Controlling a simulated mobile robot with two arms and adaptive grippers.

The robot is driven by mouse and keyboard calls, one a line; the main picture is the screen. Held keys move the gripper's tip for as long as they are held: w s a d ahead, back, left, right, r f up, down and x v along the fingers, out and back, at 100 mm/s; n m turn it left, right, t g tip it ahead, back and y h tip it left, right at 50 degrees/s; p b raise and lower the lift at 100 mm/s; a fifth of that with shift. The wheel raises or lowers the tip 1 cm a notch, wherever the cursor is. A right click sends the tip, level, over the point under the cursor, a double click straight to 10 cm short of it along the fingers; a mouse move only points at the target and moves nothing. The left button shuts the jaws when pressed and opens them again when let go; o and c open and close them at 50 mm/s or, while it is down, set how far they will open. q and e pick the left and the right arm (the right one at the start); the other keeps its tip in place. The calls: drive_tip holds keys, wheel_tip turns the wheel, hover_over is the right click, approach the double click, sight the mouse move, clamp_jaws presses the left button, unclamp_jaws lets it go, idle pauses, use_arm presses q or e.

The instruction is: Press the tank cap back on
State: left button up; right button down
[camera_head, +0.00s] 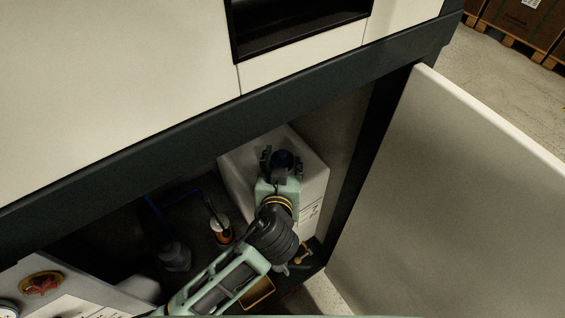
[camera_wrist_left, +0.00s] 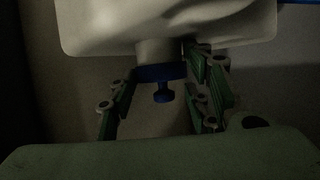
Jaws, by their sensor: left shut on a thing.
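The white tank (camera_head: 312,180) stands inside the open cabinet; it also fills the top of the left wrist view (camera_wrist_left: 165,25). The blue tank cap (camera_head: 283,158) shows at the gripper over the top of the tank. In the left wrist view, the cap (camera_wrist_left: 160,73) with its small knob lines up with the pale neck (camera_wrist_left: 160,50) of the tank. I cannot tell whether it is fully seated. My left gripper (camera_head: 276,163) is shut on the cap, with a finger on each side of it. My right gripper is not in view.
The open cabinet door (camera_head: 460,190) stands on the right. The dark cabinet frame (camera_head: 225,130) runs above my arm. An orange-and-white bottle (camera_head: 221,230) and a blue hose (camera_head: 180,197) are left of the tank.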

use_arm(q)
drive_tip(key=shift+s+f, duration=0.1)
drive_tip(key=shift+f, duration=0.2)
idle(0.7)
